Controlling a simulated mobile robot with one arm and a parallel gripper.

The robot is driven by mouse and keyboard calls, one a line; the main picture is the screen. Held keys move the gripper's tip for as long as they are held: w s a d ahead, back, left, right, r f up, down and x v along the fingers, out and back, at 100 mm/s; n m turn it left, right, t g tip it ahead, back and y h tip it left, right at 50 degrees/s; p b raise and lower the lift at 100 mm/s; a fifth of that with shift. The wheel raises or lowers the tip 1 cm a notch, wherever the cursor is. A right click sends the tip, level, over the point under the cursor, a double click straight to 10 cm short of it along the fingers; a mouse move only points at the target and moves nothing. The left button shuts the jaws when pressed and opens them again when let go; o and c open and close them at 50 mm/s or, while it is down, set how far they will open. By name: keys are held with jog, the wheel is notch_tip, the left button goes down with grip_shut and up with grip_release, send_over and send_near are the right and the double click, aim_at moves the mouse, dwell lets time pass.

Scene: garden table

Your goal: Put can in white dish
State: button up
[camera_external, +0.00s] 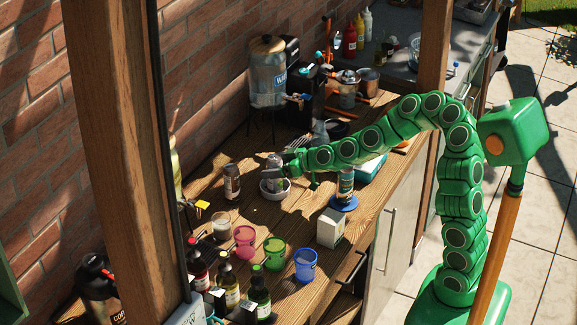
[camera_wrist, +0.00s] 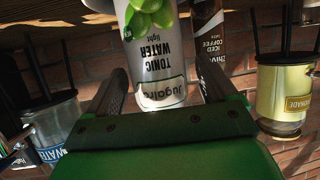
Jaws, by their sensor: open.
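The can (camera_external: 274,163), silvery in the external view, stands upright at the white dish (camera_external: 276,195); its lower end appears to be inside the rim. In the wrist view the picture is upside down and the can (camera_wrist: 156,50) shows a white tonic water label with green fruit. My gripper (camera_external: 286,164) reaches it from the right. In the wrist view my gripper's (camera_wrist: 163,82) two dark fingers are open, one on each side of the can. Whether they touch it is not clear. A pale edge (camera_wrist: 100,5) at the top may be the dish.
An iced coffee can (camera_external: 231,182) stands just left of the dish. A blue-based can (camera_external: 345,185) and a white box (camera_external: 331,228) are to the right. Coloured cups (camera_external: 274,252) and bottles (camera_external: 258,297) stand in front. A water dispenser (camera_external: 268,80) stands behind.

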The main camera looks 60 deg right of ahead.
jog(key=shift+r, duration=0.15)
jog(key=shift+s+d+r, duration=0.15)
jog(key=shift+s+r, duration=0.1)
jog(key=shift+s, duration=0.25)
jog(key=a+v, duration=0.1)
jog(key=v, duration=0.5)
jog(key=shift+s+d, duration=0.15)
jog(key=shift+d, duration=0.3)
